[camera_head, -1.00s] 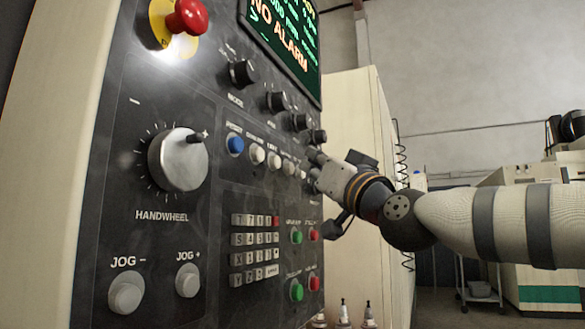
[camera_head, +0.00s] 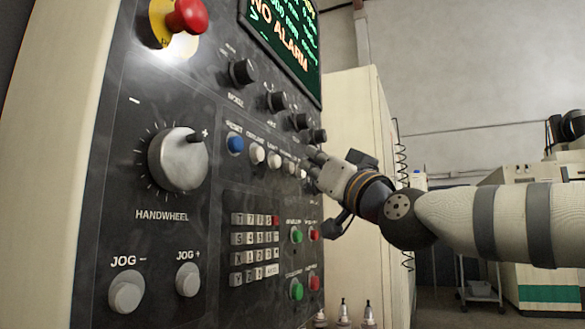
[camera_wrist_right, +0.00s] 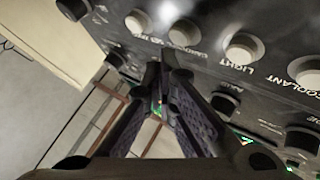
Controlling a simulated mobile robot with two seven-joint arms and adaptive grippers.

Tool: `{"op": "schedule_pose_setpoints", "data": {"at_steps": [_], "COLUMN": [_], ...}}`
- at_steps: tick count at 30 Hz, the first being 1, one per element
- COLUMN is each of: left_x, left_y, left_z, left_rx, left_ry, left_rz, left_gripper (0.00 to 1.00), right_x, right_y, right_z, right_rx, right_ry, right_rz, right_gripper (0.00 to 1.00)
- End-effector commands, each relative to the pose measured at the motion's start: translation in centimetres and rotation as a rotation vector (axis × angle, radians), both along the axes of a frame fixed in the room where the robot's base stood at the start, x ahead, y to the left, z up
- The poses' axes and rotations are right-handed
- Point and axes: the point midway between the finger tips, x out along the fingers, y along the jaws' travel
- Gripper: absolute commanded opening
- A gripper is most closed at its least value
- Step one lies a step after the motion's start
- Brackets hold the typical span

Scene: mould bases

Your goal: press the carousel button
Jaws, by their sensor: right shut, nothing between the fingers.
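The carousel button (camera_head: 288,167) is a small white round button in the row on the dark control panel (camera_head: 200,225), right of the blue button. In the right wrist view the carousel button (camera_wrist_right: 184,32) shows just beyond the fingertips, its label partly readable. My right gripper (camera_head: 314,160) is shut and empty, close to the right end of that row. In the right wrist view its fingertips (camera_wrist_right: 165,62) point towards the panel near the carousel button and its left neighbour. I cannot tell whether they touch the panel. My left gripper is not in view.
Black knobs (camera_head: 277,101) stick out above the button row. A keypad (camera_head: 255,248) and green and red buttons lie below it. The handwheel (camera_head: 178,160), a red emergency stop (camera_head: 187,16) and two jog buttons (camera_head: 126,292) are at left. The screen (camera_head: 285,38) reads NO ALARM.

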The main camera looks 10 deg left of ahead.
Motion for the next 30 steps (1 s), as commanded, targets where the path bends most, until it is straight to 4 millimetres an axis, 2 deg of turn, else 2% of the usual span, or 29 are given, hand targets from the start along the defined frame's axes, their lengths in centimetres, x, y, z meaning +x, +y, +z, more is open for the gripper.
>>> {"op": "schedule_pose_setpoints", "data": {"at_steps": [10,30], "left_x": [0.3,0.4], "left_y": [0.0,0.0], "left_z": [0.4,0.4], "left_rx": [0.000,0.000], "left_ry": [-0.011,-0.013], "left_rz": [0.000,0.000], "left_gripper": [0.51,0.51], "right_x": [0.2,0.4], "right_y": [0.8,1.2], "right_z": [0.2,0.0], "right_rx": [-0.001,0.000], "right_ry": [-0.002,0.000], "right_rz": [0.000,0.000], "right_gripper": [0.00,0.00]}}
